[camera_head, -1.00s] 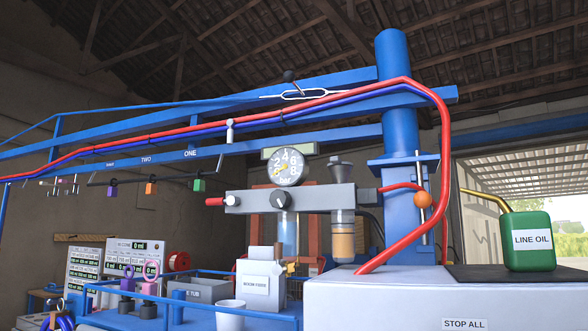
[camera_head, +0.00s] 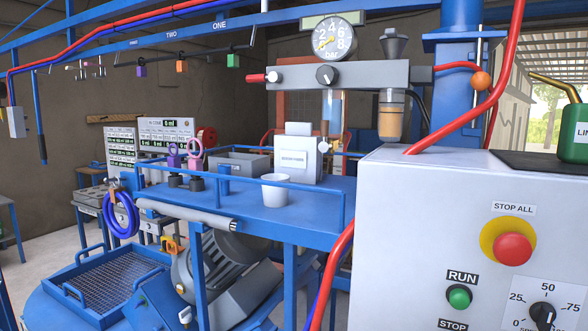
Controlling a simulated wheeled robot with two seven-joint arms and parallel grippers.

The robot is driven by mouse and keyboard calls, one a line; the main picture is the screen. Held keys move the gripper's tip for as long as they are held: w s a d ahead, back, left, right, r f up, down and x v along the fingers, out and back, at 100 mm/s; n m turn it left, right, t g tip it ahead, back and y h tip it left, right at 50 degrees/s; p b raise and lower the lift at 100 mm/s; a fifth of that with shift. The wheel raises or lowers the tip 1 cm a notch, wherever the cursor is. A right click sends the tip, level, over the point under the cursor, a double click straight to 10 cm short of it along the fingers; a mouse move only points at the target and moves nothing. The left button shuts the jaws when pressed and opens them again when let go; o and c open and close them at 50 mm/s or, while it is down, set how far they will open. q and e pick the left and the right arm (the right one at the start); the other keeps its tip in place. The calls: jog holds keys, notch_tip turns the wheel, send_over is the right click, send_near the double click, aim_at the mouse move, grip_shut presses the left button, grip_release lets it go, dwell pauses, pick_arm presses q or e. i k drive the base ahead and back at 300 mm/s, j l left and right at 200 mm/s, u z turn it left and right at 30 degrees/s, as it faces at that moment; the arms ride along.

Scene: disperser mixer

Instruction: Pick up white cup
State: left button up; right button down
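The white cup (camera_head: 275,191) stands upright on the blue railed shelf (camera_head: 228,205), near its front edge. It is in the middle of the head view, in front of a white box-like unit with a label. Its opening faces up and its front side is unobstructed. Neither of my grippers shows in this view.
A blue rail (camera_head: 322,190) runs along the shelf edge by the cup. Right of it stands the white control cabinet (camera_head: 430,225) with a red stop button (camera_head: 512,249). The labelled white unit (camera_head: 297,155) is behind the cup. A motor (camera_head: 215,265) sits below.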

aim_at(273, 197)
jog(key=k+j+z, duration=0.15)
jog(key=j+z, duration=0.2)
jog(key=z, duration=0.15)
jog(key=k+j+z, duration=0.25)
jog(key=z, duration=0.2)
jog(key=k+j+z, duration=0.2)
jog(key=z, duration=0.3)
